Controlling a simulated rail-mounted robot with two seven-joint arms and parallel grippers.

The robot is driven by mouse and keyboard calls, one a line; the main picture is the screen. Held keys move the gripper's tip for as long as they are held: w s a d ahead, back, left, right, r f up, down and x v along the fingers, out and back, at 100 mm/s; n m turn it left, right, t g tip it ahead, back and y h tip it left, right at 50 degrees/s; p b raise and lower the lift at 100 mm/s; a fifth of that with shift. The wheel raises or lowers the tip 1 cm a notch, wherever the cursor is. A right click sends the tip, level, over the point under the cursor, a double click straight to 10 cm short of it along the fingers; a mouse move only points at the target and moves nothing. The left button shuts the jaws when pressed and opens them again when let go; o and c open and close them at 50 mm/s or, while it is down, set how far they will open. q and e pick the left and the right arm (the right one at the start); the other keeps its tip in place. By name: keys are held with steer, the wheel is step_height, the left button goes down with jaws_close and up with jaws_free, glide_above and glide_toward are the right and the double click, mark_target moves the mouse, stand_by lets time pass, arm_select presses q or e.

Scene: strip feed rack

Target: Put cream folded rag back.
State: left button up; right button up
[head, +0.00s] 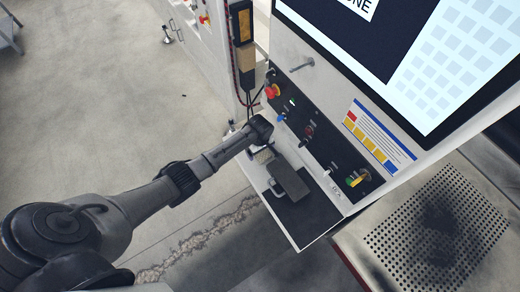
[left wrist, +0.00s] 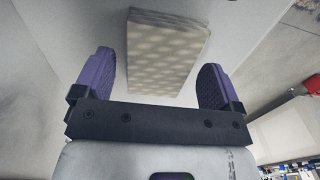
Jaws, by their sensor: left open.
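The cream folded rag (left wrist: 168,50) is a thick, pale, dimpled block in the left wrist view, lying against a plain light grey surface. In the head view a small pale piece of it (head: 263,156) shows at the upper left of the small shelf (head: 308,226) under the control panel. My left gripper (left wrist: 157,80) is open, with its two purple fingers spread to either side of the rag's near end. Nothing is held between them. In the head view my left wrist (head: 260,129) is just above the rag, and the fingers are hard to make out. My right gripper is not in view.
A dark grey flat block (head: 288,178) lies on the shelf close to the rag. The control panel (head: 318,140) with knobs and a red button (head: 272,91) rises behind the shelf. A perforated metal plate (head: 440,225) is at the right. Open floor (head: 90,110) lies left.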

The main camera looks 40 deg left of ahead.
arm_select(q)
step_height(320, 180, up, 12)
steer(key=p, duration=0.1)
steer(key=shift+r+p, duration=0.15)
steer(key=shift+p, duration=0.2)
steer(key=s+d+f+m+t, duration=0.1)
steer(key=s+d+f+m, duration=0.1)
steer(key=s+d+m, duration=0.45)
steer(key=s+d+f+m+t, duration=0.1)
steer(key=s+d+f+m, duration=0.15)
steer(key=s, duration=0.75)
steer(key=s+d+r+m, duration=0.1)
steer(key=s+r+m, duration=0.3)
steer(key=s, duration=0.3)
steer(key=s+d+r+m+t, duration=0.1)
steer(key=s+r+m, duration=0.2)
steer(key=s, duration=0.4)
steer(key=shift+r+m+t, duration=0.3)
steer(key=shift+r+m, duration=0.05)
steer(key=shift+m, duration=0.05)
